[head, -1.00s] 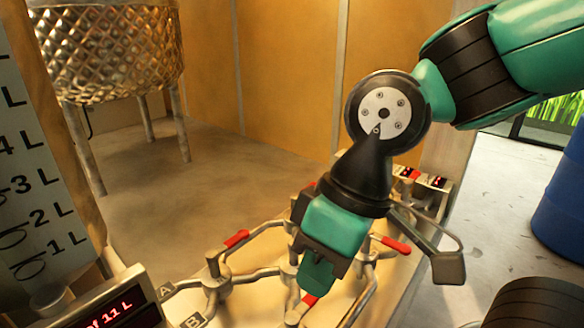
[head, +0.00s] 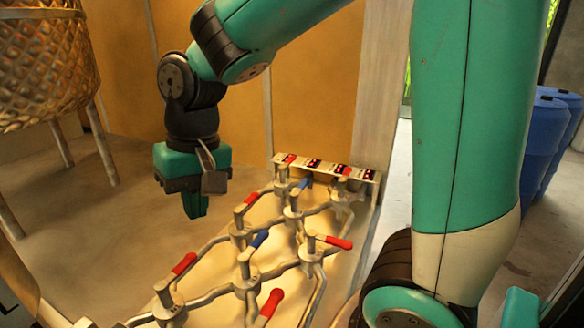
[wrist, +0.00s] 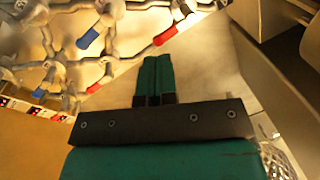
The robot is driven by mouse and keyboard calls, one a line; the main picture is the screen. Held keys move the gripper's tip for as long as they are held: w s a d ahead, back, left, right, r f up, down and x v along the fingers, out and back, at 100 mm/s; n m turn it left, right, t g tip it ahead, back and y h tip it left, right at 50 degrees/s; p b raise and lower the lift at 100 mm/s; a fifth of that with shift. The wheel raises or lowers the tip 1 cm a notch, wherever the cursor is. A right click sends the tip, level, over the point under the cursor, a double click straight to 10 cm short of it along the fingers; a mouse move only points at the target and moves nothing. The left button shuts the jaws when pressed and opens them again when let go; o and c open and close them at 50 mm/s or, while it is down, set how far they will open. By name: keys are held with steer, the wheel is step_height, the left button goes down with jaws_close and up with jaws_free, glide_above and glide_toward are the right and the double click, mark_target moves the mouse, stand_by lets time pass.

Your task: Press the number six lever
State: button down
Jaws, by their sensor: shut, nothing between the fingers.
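A manifold of metal pipes and valves with several red and blue lever handles lies low ahead. In the head view I see a front-left red lever (head: 183,263), a front red lever (head: 270,302), a middle blue lever (head: 260,239), a left-middle red lever (head: 252,198), a right red lever (head: 339,242) and a far blue lever (head: 300,185). I can read no numbers, so I cannot tell which is six. My gripper (head: 194,205) is shut and empty, pointing down left of the pipes. In the wrist view its fingers (wrist: 158,75) appear near a red lever (wrist: 165,38).
A panel with small red displays (head: 325,167) stands at the manifold's far end. Blue barrels (head: 545,145) stand at the right. Floor between vat and pipes is clear.

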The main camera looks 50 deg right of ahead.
steer(key=w+d+r+m+g+h+p, duration=0.1)
steer(key=w+d+m+g+h+p, duration=0.35)
steer(key=w+d+m, duration=1.1)
steer(key=w+d+f+m+p, duration=0.1)
steer(key=d+f+m+p, duration=0.1)
steer(key=d+m, duration=0.6)
steer(key=w+d+f+m+y+p, duration=0.1)
steer(key=w+d+f+m+p, duration=0.1)
steer(key=d+m, duration=0.6)
step_height(320, 180, down, 2)
steer(key=shift+d+f+p, duration=0.1)
steer(key=shift+d+p, duration=0.1)
steer(key=shift+p, duration=0.6)
steer(key=shift+y, duration=0.25)
